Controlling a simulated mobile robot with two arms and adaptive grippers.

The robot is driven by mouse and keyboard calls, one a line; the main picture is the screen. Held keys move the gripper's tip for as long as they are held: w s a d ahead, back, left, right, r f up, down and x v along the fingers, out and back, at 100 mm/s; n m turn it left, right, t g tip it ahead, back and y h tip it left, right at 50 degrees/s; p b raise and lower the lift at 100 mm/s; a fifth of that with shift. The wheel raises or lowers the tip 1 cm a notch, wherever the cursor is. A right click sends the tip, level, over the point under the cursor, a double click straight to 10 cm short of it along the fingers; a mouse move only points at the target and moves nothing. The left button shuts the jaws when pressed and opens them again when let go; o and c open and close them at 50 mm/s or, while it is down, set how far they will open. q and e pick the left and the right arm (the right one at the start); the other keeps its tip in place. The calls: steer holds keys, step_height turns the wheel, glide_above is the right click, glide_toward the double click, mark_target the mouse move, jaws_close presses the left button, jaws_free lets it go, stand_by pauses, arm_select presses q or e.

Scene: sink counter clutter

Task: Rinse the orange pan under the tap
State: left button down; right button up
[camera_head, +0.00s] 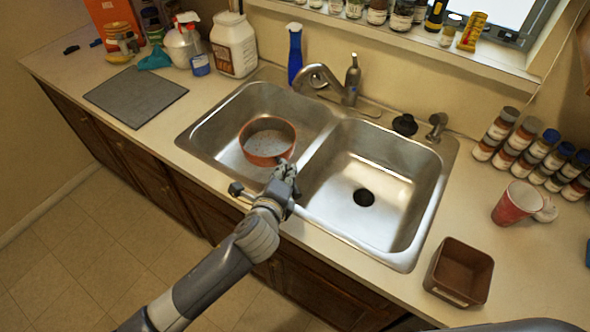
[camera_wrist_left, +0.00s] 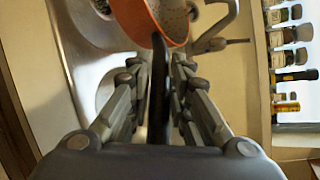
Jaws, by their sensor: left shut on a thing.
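The orange pan (camera_head: 267,141) is over the left basin of the steel sink (camera_head: 196,134), with its speckled inside facing up in the head view. My left gripper (camera_head: 285,172) is shut on the pan's dark handle, which runs between the fingers in the left wrist view (camera_wrist_left: 160,90). Part of the orange pan (camera_wrist_left: 150,20) shows at the top of that view. The tap (camera_head: 318,74) stands behind the sink, its spout behind the pan. I see no water running. I cannot tell whether the pan touches the basin floor. My right gripper is not in view.
A blue bottle (camera_head: 295,55) stands behind the left basin. The right basin (camera_head: 375,190) is empty. A grey mat (camera_head: 135,96) lies left.

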arm_select(q)
steer(key=shift+m+h, duration=0.4)
steer(key=shift+h, duration=0.1)
steer(key=b+x, duration=0.2)
steer(key=x, duration=0.2)
steer(key=d+b+x, duration=0.1)
steer(key=b+x, duration=0.2)
steer(key=x, duration=0.2)
steer(key=b+x, duration=0.3)
steer(key=x, duration=0.1)
steer(key=shift+d, duration=0.25)
steer(key=shift+b+x, duration=0.75)
steer(key=shift+x, duration=0.85)
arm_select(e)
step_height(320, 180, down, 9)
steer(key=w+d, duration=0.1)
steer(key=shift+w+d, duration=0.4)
arm_select(q)
steer(key=shift+w+a+r, duration=0.15)
steer(key=shift+r, duration=0.05)
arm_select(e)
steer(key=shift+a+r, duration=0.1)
